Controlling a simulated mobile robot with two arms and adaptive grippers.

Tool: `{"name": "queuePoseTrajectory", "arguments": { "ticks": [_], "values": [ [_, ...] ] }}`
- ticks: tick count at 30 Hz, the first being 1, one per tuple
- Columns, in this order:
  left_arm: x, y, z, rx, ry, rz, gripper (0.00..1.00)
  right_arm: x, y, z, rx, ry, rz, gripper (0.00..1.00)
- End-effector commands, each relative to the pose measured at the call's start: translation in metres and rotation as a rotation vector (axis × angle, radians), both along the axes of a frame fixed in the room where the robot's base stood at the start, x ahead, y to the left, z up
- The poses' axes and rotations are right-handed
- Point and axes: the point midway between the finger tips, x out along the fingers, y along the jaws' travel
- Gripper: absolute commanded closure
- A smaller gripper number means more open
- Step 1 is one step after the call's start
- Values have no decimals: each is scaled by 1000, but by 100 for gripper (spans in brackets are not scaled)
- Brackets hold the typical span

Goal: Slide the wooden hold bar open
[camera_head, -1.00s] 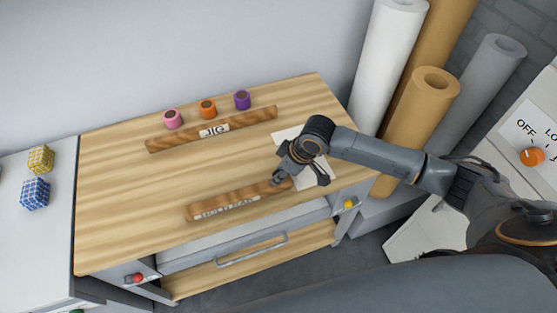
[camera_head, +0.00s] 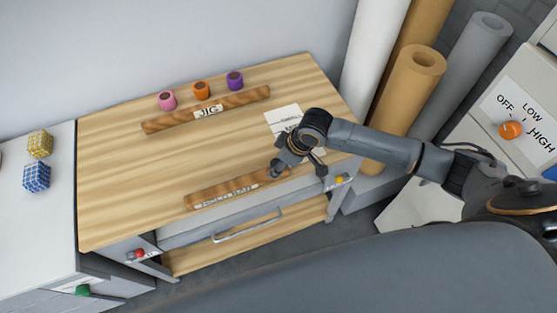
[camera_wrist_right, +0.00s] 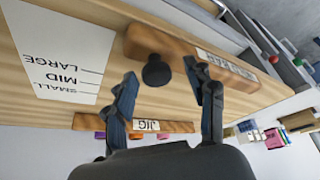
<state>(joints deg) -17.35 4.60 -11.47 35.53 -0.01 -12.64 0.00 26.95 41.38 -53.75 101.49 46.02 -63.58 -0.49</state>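The wooden hold bar (camera_head: 238,187) lies along the front edge of the wooden bench top, with a "HOLD BAR" label on its front side. In the right wrist view the bar (camera_wrist_right: 184,51) shows close up with a dark round knob (camera_wrist_right: 157,70) on it. My right gripper (camera_head: 298,169) is over the bar's right end. In the wrist view its two fingers (camera_wrist_right: 162,80) are apart, with the knob between or just beyond their tips; I cannot tell whether they touch it. My left gripper is not in view.
A "JIG" bar (camera_head: 180,118) and pink, orange and purple spools (camera_head: 201,90) are at the back of the bench. A size card (camera_head: 281,118) lies beside my gripper. Below is a handled drawer (camera_head: 250,226). Tall rolls (camera_head: 408,88) stand at right. The middle of the bench is clear.

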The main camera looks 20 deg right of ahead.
Motion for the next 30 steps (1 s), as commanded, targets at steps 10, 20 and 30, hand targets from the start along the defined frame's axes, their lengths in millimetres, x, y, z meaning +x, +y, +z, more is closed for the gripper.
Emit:
{"name": "queuePoseTrajectory", "arguments": {
  "ticks": [10, 20, 30],
  "values": [
    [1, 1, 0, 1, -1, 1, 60, -3, -5, 16, -1, -5, -1, 45],
    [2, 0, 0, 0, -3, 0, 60, -22, -25, 79, -1, -6, 0, 45],
    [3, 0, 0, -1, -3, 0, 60, -32, -34, 111, -1, -3, -1, 45]
  ]
}}
